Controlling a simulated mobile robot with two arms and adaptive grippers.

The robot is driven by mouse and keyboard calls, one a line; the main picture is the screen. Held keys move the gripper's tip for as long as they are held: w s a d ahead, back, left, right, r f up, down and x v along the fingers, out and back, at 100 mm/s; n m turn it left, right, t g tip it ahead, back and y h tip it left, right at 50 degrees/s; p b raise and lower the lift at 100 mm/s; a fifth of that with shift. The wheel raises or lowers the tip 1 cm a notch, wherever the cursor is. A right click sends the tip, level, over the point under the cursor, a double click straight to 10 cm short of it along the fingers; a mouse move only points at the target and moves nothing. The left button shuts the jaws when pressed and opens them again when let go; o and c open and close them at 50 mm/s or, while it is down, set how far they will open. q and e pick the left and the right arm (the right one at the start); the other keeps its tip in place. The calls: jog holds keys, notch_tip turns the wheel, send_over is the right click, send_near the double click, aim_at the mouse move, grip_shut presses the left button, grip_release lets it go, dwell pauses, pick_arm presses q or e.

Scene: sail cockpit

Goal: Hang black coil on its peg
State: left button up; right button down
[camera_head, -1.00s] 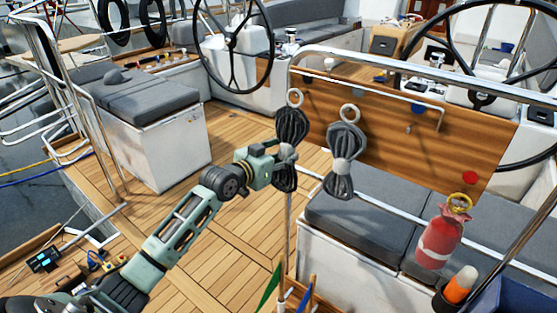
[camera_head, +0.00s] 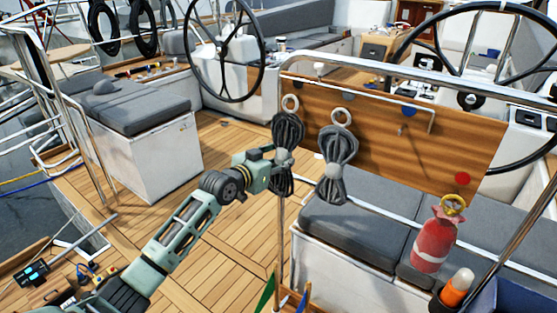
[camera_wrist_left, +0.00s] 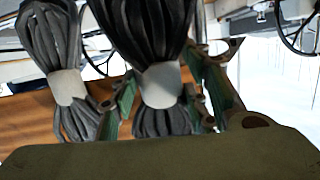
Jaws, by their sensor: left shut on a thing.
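The black coil (camera_head: 287,135) is a dark rope bundle with a pale middle band and a pale ring at its top. It hangs upright in front of the left end of the wooden board (camera_head: 385,145). My left gripper (camera_head: 276,167) is shut on it around the band. In the left wrist view, the black coil (camera_wrist_left: 145,30) stands between the two fingers (camera_wrist_left: 160,105). A grey coil (camera_head: 337,150) with a similar ring hangs just to its right. I cannot tell whether the black coil's ring is around a peg. My right gripper is out of view.
A blue marker (camera_head: 408,112) and a red marker (camera_head: 462,179) are on the board. A metal rail (camera_head: 420,75) runs above it. A red bundle with a yellow ring (camera_head: 433,245) sits at the right near grey cushions (camera_head: 350,225). The wooden deck at left is mostly clear.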

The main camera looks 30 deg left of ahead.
pick_arm(q)
jog(key=shift+r, duration=0.1)
